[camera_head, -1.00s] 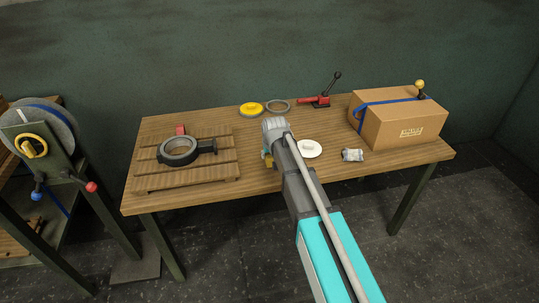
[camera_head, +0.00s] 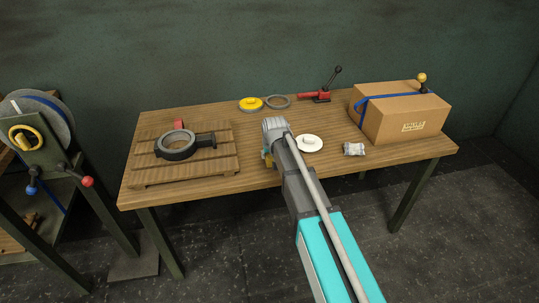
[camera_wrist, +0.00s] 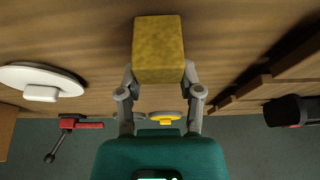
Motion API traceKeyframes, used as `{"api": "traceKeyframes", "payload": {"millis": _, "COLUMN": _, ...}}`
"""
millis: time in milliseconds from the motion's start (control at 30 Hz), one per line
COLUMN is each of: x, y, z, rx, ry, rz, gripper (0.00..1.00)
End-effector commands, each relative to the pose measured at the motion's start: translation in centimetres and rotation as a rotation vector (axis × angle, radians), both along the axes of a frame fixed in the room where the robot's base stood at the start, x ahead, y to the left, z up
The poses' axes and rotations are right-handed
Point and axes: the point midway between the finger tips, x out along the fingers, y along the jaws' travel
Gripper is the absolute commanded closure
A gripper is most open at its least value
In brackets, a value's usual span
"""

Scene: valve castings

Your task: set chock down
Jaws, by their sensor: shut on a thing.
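The chock, a worn yellow block (camera_wrist: 158,50), is between the fingertips of my gripper (camera_wrist: 159,78) in the wrist view. The gripper is shut on it. In the head view my gripper (camera_head: 268,150) is over the front middle of the wooden table (camera_head: 250,178), and only a small yellow part of the block (camera_head: 267,161) shows at its left side. I cannot tell whether the block's underside touches the table top.
A slatted pallet (camera_head: 222,168) with a dark ring casting (camera_head: 176,147) lies left. A white disc (camera_head: 309,144) and small wrapped item (camera_head: 354,149) lie right of my gripper, before a cardboard box (camera_head: 401,115). A yellow disc (camera_head: 250,104), a ring and a red clamp (camera_head: 314,96) stand behind.

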Motion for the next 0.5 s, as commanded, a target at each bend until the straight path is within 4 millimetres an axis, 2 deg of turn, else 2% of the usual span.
{"api": "traceKeyframes", "payload": {"millis": 500, "x": -0.02, "y": 0.09, "z": -0.53, "rx": 0.0, "ry": 0.0, "rz": 0.001, "gripper": 1.0}}
